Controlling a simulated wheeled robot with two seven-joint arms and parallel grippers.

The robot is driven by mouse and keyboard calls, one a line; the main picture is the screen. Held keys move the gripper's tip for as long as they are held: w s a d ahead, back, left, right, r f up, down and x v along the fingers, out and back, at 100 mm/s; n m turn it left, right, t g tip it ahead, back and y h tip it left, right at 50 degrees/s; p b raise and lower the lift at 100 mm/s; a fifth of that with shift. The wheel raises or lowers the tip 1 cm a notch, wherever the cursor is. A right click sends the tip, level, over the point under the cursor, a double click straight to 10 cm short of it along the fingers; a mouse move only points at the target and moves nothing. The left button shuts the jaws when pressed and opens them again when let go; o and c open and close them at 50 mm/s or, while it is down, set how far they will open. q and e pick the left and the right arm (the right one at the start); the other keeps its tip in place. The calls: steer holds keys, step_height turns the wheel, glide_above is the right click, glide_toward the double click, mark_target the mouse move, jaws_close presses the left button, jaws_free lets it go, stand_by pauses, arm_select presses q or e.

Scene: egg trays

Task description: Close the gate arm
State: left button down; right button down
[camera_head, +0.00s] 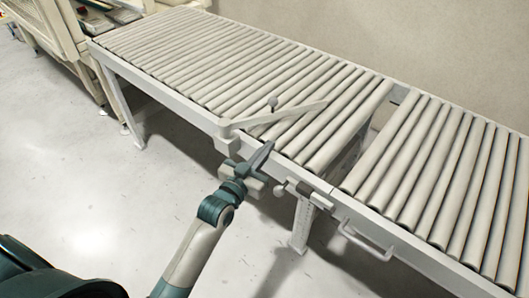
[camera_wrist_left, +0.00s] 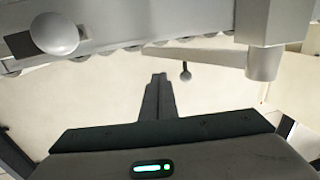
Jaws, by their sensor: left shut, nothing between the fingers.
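The gate arm (camera_head: 285,115) is a pale bar reaching from a bracket (camera_head: 228,135) on the conveyor's near rail, slanting over the rollers to the right. A small grey ball knob (camera_head: 273,102) stands up from it. The knob also shows in the left wrist view (camera_wrist_left: 185,73), just right of the fingertips. My left gripper (camera_head: 267,147) is shut and empty, its fingers pointing up and right at the near rail, just below the bar. I cannot tell whether it touches the rail. In the left wrist view its dark fingers (camera_wrist_left: 160,80) are together. My right gripper is not in view.
The roller conveyor (camera_head: 170,98) runs across the view. A second roller section (camera_head: 352,205) with a front handle (camera_head: 365,240) stands at the right, past a gap. A round pale knob (camera_head: 280,190) juts from the near rail beside my gripper. The floor in front is clear.

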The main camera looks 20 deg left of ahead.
arm_select(q)
steer(key=shift+s+a, duration=0.1)
steer(key=shift+s, duration=0.4)
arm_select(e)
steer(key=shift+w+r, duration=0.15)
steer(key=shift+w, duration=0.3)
